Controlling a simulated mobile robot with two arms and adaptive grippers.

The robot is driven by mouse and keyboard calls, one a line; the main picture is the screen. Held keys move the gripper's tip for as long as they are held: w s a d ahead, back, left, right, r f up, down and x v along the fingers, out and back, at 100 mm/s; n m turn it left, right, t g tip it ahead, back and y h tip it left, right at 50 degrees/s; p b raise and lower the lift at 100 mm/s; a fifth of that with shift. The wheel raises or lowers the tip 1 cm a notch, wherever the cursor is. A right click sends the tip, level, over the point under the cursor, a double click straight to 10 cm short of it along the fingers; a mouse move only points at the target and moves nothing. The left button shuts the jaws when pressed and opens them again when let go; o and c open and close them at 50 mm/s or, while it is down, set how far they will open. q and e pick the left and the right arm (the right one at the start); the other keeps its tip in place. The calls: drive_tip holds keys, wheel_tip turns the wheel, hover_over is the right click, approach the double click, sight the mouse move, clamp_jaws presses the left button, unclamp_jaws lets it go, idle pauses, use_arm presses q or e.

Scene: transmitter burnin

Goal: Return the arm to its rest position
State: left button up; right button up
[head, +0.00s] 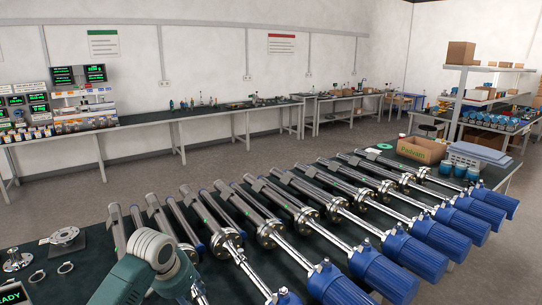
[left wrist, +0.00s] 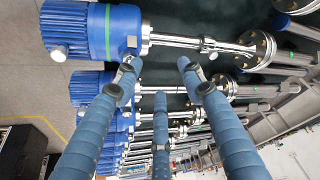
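My left arm (head: 155,262) reaches in at the bottom left of the head view, over the near edge of the dark bench; its gripper is mostly out of that picture. In the left wrist view my left gripper (left wrist: 160,72) shows blue fingers spread apart, with nothing held between them. Beyond the fingers lies a row of transmitters with blue housings (left wrist: 92,30) and steel stems. The same row of blue transmitters (head: 388,270) runs along the bench in the head view. My right gripper is in neither view.
Flanges (head: 64,238) and small rings lie at the bench's left end, near a display reading "READY". A cardboard box (head: 422,150) and a grey-blue case (head: 478,155) stand at the far right end. Open grey floor (head: 250,160) separates this bench from the wall bench (head: 150,126).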

use_arm(q)
drive_tip(key=s+d+f, duration=0.3)
drive_tip(key=s+f, duration=0.3)
drive_tip(key=s, duration=0.4)
drive_tip(key=s+d+f, duration=0.3)
drive_tip(key=s+f, duration=0.3)
drive_tip(key=s, duration=0.4)
drive_tip(key=s+a+r, duration=0.1)
drive_tip(key=s+a, duration=0.2)
drive_tip(key=s, duration=0.6)
drive_tip(key=s+a, duration=0.2)
drive_tip(key=s, duration=0.7)
wheel_tip(320, 180, down, 32)
drive_tip(key=r+g+b, duration=0.1)
drive_tip(key=g+b, duration=0.1)
drive_tip(key=b, duration=0.5)
drive_tip(key=s+a+f+b, duration=0.1)
drive_tip(key=s+f+b, duration=0.2)
drive_tip(key=s+f, duration=0.6)
drive_tip(key=s+a+f+g+y+b, duration=0.1)
drive_tip(key=s+a+f+b, duration=0.1)
drive_tip(key=s+f, duration=0.7)
wheel_tip(320, 180, down, 7)
drive_tip(key=shift+s+f+b, duration=0.1)
drive_tip(key=shift+s+b, duration=0.2)
drive_tip(key=shift+b, duration=0.5)
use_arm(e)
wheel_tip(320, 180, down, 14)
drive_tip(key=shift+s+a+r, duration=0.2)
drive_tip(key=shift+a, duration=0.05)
